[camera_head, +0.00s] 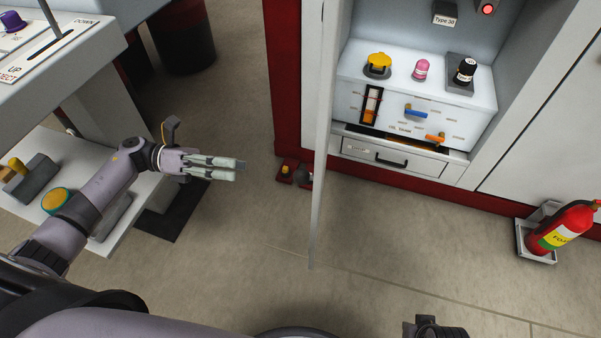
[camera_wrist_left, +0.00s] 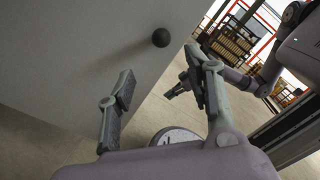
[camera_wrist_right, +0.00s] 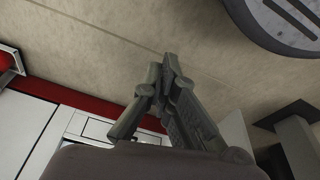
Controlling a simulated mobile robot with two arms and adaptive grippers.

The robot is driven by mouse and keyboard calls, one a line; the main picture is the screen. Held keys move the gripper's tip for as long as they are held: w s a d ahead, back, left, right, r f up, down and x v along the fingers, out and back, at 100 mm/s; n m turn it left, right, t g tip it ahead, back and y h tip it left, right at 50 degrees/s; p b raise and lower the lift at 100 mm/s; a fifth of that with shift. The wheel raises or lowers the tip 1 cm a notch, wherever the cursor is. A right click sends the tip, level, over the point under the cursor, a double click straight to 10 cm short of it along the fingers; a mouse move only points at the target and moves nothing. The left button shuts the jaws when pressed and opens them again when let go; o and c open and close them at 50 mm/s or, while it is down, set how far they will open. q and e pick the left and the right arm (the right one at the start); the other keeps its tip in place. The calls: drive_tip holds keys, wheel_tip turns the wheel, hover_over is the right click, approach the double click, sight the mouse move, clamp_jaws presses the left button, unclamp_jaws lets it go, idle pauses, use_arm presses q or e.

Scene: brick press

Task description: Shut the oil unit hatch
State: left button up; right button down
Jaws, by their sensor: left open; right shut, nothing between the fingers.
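The oil unit hatch (camera_head: 320,140) stands open and shows almost edge-on in the head view. In the left wrist view its pale face (camera_wrist_left: 70,60) fills the left side, with a round black knob (camera_wrist_left: 160,38) on it. My left gripper (camera_head: 238,170) is to the left of the hatch in the head view, open and empty, apart from it. In the left wrist view its fingers (camera_wrist_left: 160,78) point towards the face, below the knob. My right gripper (camera_wrist_right: 165,70) is shut and empty in the right wrist view, over the floor near the cabinet's red base.
A fire extinguisher (camera_head: 562,228) stands at the right. A press bench (camera_head: 65,60) is at the left.

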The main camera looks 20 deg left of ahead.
sight(299, 175)
use_arm(q)
drive_tip(key=d, duration=0.5)
drive_tip(key=w+d+p, duration=0.1)
drive_tip(key=d, duration=0.4)
drive_tip(key=w+d, duration=0.1)
drive_tip(key=d, duration=0.4)
use_arm(e)
drive_tip(key=f, duration=0.2)
drive_tip(key=s+f, duration=0.1)
drive_tip(key=f, duration=0.2)
drive_tip(key=shift+s+f, duration=0.15)
drive_tip(key=shift+f, duration=0.1)
use_arm(q)
drive_tip(key=shift+c, duration=0.3)
clamp_jaws()
